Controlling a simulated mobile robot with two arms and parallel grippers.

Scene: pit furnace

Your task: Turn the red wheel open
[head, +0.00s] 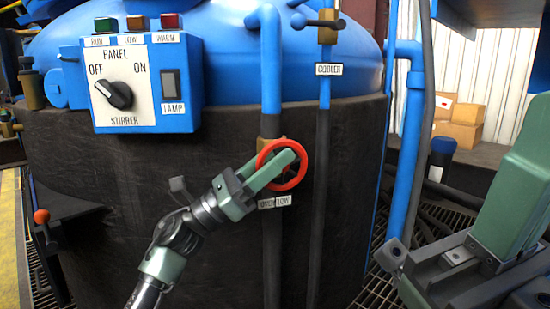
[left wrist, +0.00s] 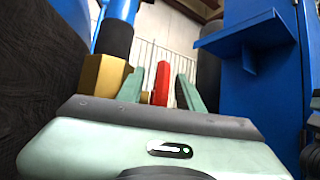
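The red wheel (head: 303,171) sits on the pipe at the front of the blue and black vessel, above a partly hidden label that seems to read OVERFLOW. My left gripper (head: 281,165) is at the wheel, its green fingers overlapping the ring in the head view. In the left wrist view the red wheel (left wrist: 161,84) shows edge-on as a red bar between the two fingers of my left gripper (left wrist: 161,92). The fingers stand apart with a gap on each side of the bar. Part of my right gripper (head: 515,185) shows large at the right edge; its finger opening is not clear.
A blue panel (head: 187,86) with a STIRRER knob (head: 117,95) is on the vessel's upper left. A COOLER pipe with a blue-handled valve (head: 325,22) runs right of the wheel. A red-knobbed lever (head: 41,217) is at left. Cardboard boxes (head: 460,137) stand behind.

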